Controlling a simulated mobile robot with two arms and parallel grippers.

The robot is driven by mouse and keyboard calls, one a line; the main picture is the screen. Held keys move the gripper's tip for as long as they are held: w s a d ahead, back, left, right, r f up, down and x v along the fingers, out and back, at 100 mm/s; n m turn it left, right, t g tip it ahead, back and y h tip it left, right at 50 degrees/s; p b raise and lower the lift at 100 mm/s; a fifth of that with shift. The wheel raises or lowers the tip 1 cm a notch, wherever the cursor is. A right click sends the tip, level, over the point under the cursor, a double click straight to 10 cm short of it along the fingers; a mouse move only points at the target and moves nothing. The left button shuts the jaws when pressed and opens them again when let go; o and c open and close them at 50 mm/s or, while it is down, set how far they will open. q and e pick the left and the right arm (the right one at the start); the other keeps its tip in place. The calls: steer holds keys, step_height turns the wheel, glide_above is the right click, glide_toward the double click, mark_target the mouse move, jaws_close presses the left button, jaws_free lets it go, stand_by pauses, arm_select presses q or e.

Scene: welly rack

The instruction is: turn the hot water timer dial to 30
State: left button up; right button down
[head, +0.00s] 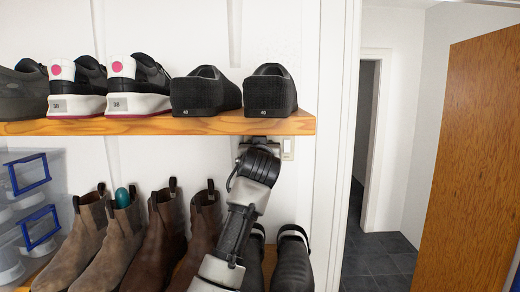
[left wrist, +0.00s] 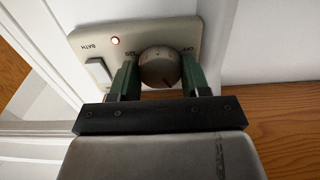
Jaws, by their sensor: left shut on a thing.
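The hot water timer dial (left wrist: 158,66) is a round grey-beige knob on a wall plate (left wrist: 112,42) in the left wrist view. The marks "120" and "OFF" show beside it; 30 cannot be read. A small dark reddish mark shows on the dial's lower face. My left gripper (left wrist: 159,74) is shut on the dial, one green finger on each side. In the head view the plate (head: 288,147) shows partly below the shelf's right end, and my left arm hides the dial. My right gripper is in neither view.
A wooden shelf (head: 210,125) with several shoes runs just above my arm. Several boots (head: 168,235) stand below, beside my arm. A doorway opens at right.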

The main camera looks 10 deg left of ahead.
arm_select(q)
steer(key=m+p, duration=0.1)
steer(key=m, duration=0.4)
steer(key=shift+r+m, duration=0.15)
steer(key=shift+m, duration=0.25)
stand_by(0.4)
steer(key=o, duration=0.9)
steer(key=s+b, duration=0.2)
steer(key=s, duration=0.1)
steer(key=s+d+b, duration=0.1)
steer(key=s+b, duration=0.1)
steer(key=s, duration=0.2)
steer(key=s+d+b, duration=0.1)
steer(key=s+b, duration=0.1)
steer(key=s, duration=0.1)
steer(key=shift+s+d, duration=0.1)
steer(key=shift+s, duration=0.15)
